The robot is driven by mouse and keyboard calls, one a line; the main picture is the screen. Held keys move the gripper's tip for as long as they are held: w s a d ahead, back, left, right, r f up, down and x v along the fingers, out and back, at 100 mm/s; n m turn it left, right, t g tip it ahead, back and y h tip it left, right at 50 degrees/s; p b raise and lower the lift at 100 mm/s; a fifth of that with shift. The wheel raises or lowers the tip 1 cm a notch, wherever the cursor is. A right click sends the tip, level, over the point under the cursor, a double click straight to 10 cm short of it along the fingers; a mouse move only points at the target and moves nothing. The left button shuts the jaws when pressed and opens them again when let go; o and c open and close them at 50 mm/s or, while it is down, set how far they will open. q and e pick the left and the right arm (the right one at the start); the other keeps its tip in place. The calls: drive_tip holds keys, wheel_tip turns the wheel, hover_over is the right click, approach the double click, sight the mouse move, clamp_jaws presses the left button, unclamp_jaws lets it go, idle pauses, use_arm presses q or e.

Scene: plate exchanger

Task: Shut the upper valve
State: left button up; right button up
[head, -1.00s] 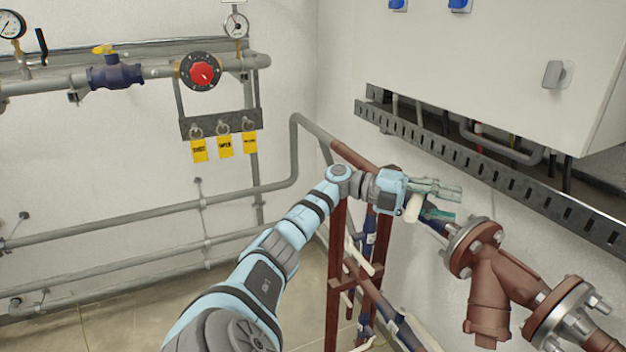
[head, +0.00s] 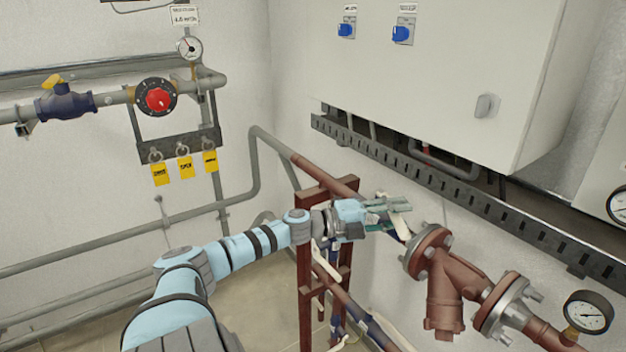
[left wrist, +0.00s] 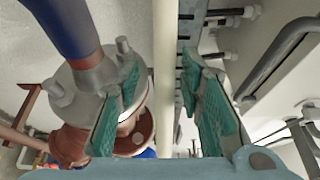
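The upper valve shows as a dark blue body (head: 402,234) on the brown pipe, just left of a flange, mostly hidden behind my left gripper. Its cream lever (head: 400,224) shows at the fingers. In the left wrist view the lever (left wrist: 164,120) runs straight up between the two green finger pads, with a gap on each side. The blue body (left wrist: 62,25) is at upper left there. My left gripper (head: 404,210) is open around the lever; it also shows in the left wrist view (left wrist: 163,75). My right gripper is not in view.
A brown flanged fitting (head: 445,285) sits right of the gripper. A slotted rail (head: 440,180) and white cabinet (head: 430,80) are above. A brown frame (head: 305,280) with lower pipework stands beneath my forearm. A red dial (head: 158,98) is on the left pipe.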

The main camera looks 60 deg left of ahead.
use_arm(q)
drive_tip(key=p+v, duration=0.9)
drive_tip(key=s+a+f+n+g+y+b, duration=0.1)
drive_tip(key=s+a+f+n+y+b, duration=0.1)
drive_tip(key=f, duration=0.7)
drive_tip(key=s+a+f+n+g+y+b, duration=0.1)
drive_tip(key=s+a+f+n+y+b, duration=0.1)
drive_tip(key=f+n, duration=0.3)
drive_tip(key=s+a+f+n+g+y+b, duration=0.1)
drive_tip(key=s+f+n+y, duration=0.3)
drive_tip(key=f, duration=1)
drive_tip(key=shift+a+g+b, duration=0.3)
drive_tip(key=shift+a+b, duration=0.1)
drive_tip(key=shift+b, duration=0.35)
drive_tip(key=shift+f, duration=0.1)
